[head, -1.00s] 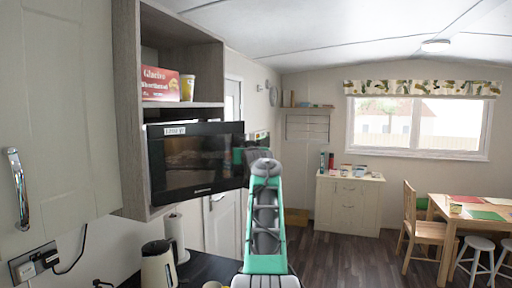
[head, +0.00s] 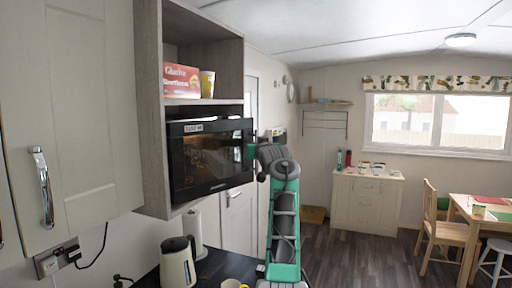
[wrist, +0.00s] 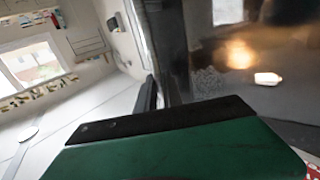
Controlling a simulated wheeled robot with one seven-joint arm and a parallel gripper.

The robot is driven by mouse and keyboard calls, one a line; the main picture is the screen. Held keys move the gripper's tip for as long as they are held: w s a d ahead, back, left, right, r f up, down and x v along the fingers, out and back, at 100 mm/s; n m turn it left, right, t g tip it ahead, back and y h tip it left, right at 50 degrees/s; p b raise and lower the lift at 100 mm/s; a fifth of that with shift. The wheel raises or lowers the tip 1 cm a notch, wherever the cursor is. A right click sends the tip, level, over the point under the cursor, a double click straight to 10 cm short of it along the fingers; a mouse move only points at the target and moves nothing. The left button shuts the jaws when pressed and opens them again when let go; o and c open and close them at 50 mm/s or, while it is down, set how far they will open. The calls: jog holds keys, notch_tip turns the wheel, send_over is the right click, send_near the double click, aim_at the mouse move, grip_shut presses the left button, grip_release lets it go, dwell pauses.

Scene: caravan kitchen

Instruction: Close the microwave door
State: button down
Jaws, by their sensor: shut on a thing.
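The black microwave (head: 205,112) stands in the grey open cabinet at left in the head view. Its dark glass door (head: 212,160) is ajar, with the free right edge standing out from the body. My gripper (head: 252,153) is at that right edge, shut on the door. In the wrist view the door's glass (wrist: 235,65) fills the right side with a warm reflection. A green and black finger of my gripper (wrist: 150,98) lies against the door edge there; the other finger is mostly hidden.
A red box (head: 182,80) and a yellow cup (head: 207,84) stand on the shelf above the microwave. Below are a kettle (head: 178,264) and a paper roll (head: 193,232) on the dark counter. Open floor (head: 335,245) lies at right.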

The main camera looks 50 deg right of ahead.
dwell(0.4)
jog(key=c, duration=1.5)
grip_release()
jog(key=shift+d, duration=0.1)
jog(key=b+v, duration=0.8)
jog(key=b, duration=0.1)
jog(key=shift+f, duration=0.1)
jog(key=shift+c, duration=0.4)
